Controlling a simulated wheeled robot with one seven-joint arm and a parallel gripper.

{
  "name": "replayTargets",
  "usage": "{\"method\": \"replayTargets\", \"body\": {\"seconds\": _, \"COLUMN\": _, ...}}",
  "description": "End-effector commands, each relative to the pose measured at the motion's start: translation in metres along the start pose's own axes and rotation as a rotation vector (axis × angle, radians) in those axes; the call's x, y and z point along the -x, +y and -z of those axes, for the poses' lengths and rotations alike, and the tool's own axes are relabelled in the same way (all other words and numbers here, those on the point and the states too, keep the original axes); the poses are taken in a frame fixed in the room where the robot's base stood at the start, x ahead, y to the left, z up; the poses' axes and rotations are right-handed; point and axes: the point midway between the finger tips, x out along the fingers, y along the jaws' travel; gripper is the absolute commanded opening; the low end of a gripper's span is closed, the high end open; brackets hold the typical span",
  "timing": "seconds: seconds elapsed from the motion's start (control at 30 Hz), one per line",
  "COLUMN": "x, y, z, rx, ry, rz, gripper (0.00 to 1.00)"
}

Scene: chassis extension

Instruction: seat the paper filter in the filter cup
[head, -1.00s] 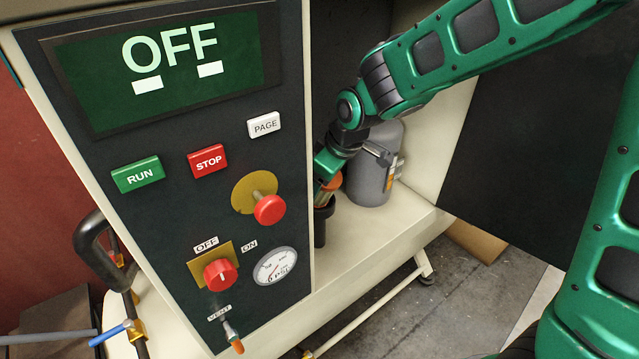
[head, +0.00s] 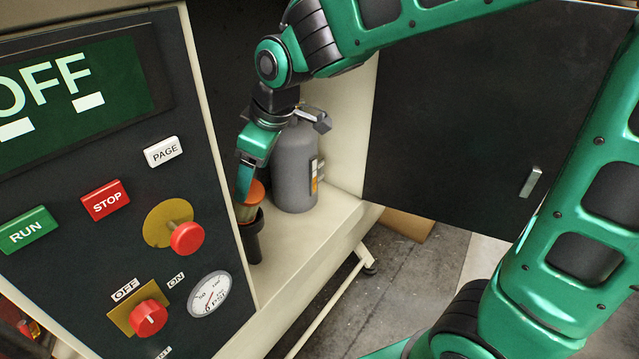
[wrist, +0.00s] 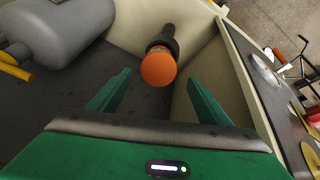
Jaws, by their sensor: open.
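The paper filter (head: 252,205) has an orange round top and a tan body, and stands in the mouth of the dark filter cup (head: 251,240) on the cabinet's shelf. In the wrist view the filter's orange top (wrist: 158,69) faces me, and the cup (wrist: 165,40) shows behind it. My gripper (wrist: 160,88) is open and empty. Its two fingers lie to either side of the orange top in the picture, and the top appears just beyond the fingertips. In the head view my gripper (head: 246,178) is close beside the filter's top. How deep the filter sits is hidden.
A grey tank (head: 296,170) stands right behind the cup. The control panel (head: 215,255), with a red knob (head: 187,238) and a gauge (head: 209,293), is close on the left. The open dark door (head: 450,130) is to the right. The shelf front (head: 310,235) is clear.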

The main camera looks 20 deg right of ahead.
Motion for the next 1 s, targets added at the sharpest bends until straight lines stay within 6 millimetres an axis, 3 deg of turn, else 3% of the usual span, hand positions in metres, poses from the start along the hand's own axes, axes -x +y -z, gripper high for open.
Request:
{"method": "replayTargets", "body": {"seconds": 0.2, "x": 0.001, "y": 0.003, "z": -0.004, "rx": -0.014, "ry": -0.005, "rz": -0.004, "gripper": 0.72}}
{"method": "replayTargets", "body": {"seconds": 0.27, "x": 0.004, "y": 0.011, "z": -0.016, "rx": -0.051, "ry": -0.019, "rz": -0.014, "gripper": 0.72}}
{"method": "replayTargets", "body": {"seconds": 0.33, "x": 0.013, "y": 0.028, "z": -0.043, "rx": -0.133, "ry": -0.048, "rz": -0.036, "gripper": 0.72}}
{"method": "replayTargets", "body": {"seconds": 0.47, "x": 0.040, "y": 0.063, "z": -0.129, "rx": -0.403, "ry": -0.137, "rz": -0.096, "gripper": 0.72}}
{"method": "replayTargets", "body": {"seconds": 0.53, "x": 0.058, "y": 0.073, "z": -0.186, "rx": -0.586, "ry": -0.192, "rz": -0.127, "gripper": 0.72}}
{"method": "replayTargets", "body": {"seconds": 0.7, "x": 0.098, "y": 0.058, "z": -0.308, "rx": -1.022, "ry": -0.303, "rz": -0.179, "gripper": 0.72}}
{"method": "replayTargets", "body": {"seconds": 0.83, "x": 0.117, "y": 0.027, "z": -0.369, "rx": -1.290, "ry": -0.360, "rz": -0.193, "gripper": 0.72}}
{"method": "replayTargets", "body": {"seconds": 0.9, "x": 0.122, "y": 0.012, "z": -0.389, "rx": -1.391, "ry": -0.380, "rz": -0.194, "gripper": 0.72}}
{"method": "replayTargets", "body": {"seconds": 1.0, "x": 0.126, "y": -0.003, "z": -0.404, "rx": -1.482, "ry": -0.397, "rz": -0.194, "gripper": 0.72}}
